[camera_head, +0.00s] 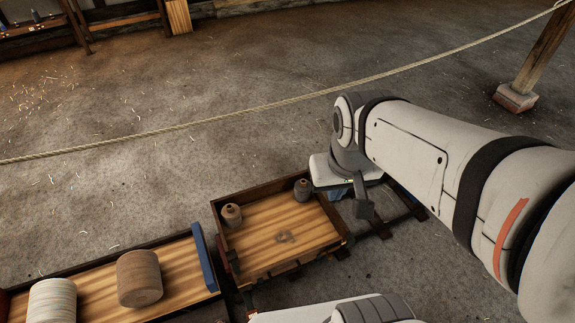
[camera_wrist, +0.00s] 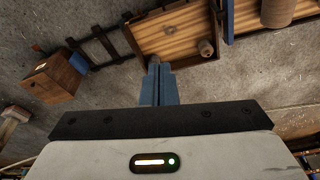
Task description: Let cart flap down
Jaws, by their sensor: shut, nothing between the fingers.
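A wooden cart (camera_head: 262,197) with raised dark sides stands in the middle of the head view, and it also shows at the top of the wrist view (camera_wrist: 170,42). Its right end board (camera_head: 335,222) looks upright; I cannot tell for sure which board is the flap. My gripper (camera_head: 338,193) is just past that right end, largely hidden behind my wrist. In the wrist view its blue fingers (camera_wrist: 159,68) are shut and empty, pointing at the cart's end. I cannot tell whether they touch it.
Two small spools (camera_head: 231,214) (camera_head: 302,188) stand in the cart. A second cart (camera_head: 178,278) with a blue end board (camera_head: 204,257) and large spools (camera_head: 139,279) stands left. Track (camera_head: 397,213) runs right. A rope (camera_head: 245,110) crosses behind. A wooden box (camera_wrist: 52,80) shows left in the wrist view.

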